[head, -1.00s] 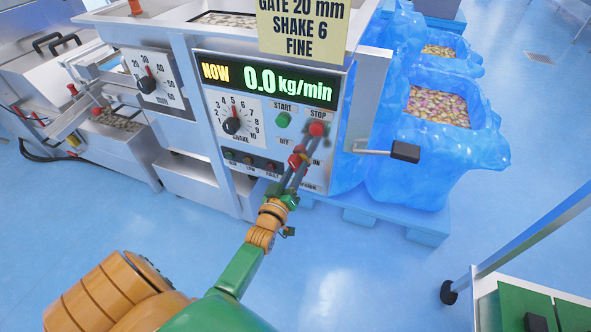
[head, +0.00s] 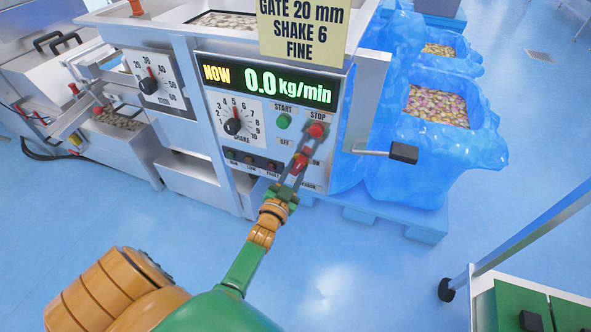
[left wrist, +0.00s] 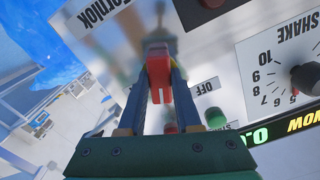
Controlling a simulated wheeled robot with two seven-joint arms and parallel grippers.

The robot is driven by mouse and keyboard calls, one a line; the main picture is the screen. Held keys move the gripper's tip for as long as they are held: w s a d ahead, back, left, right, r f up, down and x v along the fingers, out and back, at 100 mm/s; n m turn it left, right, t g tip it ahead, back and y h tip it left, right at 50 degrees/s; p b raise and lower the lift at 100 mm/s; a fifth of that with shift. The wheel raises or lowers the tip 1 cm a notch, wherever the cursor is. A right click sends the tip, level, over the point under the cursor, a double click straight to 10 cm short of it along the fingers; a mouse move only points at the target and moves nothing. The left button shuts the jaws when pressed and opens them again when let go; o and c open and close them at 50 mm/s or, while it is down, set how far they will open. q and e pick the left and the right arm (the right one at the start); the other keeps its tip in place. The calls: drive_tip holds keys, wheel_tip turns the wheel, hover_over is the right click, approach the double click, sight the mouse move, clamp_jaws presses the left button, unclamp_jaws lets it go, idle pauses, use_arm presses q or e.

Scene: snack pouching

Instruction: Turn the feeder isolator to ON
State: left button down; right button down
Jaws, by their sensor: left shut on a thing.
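The feeder isolator's red handle (head: 299,163) is low on the machine's front panel, between the OFF label (head: 284,142) and the ON label (head: 316,162). My left gripper (head: 304,154) reaches up to it from below and is shut on it. In the left wrist view the red handle (left wrist: 158,78) stands between the two fingers, with the OFF label (left wrist: 197,88) to its right. The fingers cover part of the isolator, so I cannot tell exactly which position it points to. My right gripper is not in view.
The red STOP button (head: 316,130) is close above the fingertips, and the green START button (head: 284,122) is up left. The SHAKE dial (head: 233,126) is further left. A black-ended crank (head: 403,152) juts out at right. The display (head: 268,82) reads 0.0 kg/min.

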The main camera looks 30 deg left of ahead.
use_arm(q)
drive_tip(key=m, duration=0.6)
drive_tip(key=shift+s+f, duration=0.1)
drive_tip(key=shift+f, duration=0.05)
drive_tip(key=shift+m, duration=0.4)
drive_tip(key=c, duration=0.6)
unclamp_jaws()
drive_tip(key=p+v, duration=0.1)
drive_tip(key=v, duration=0.6)
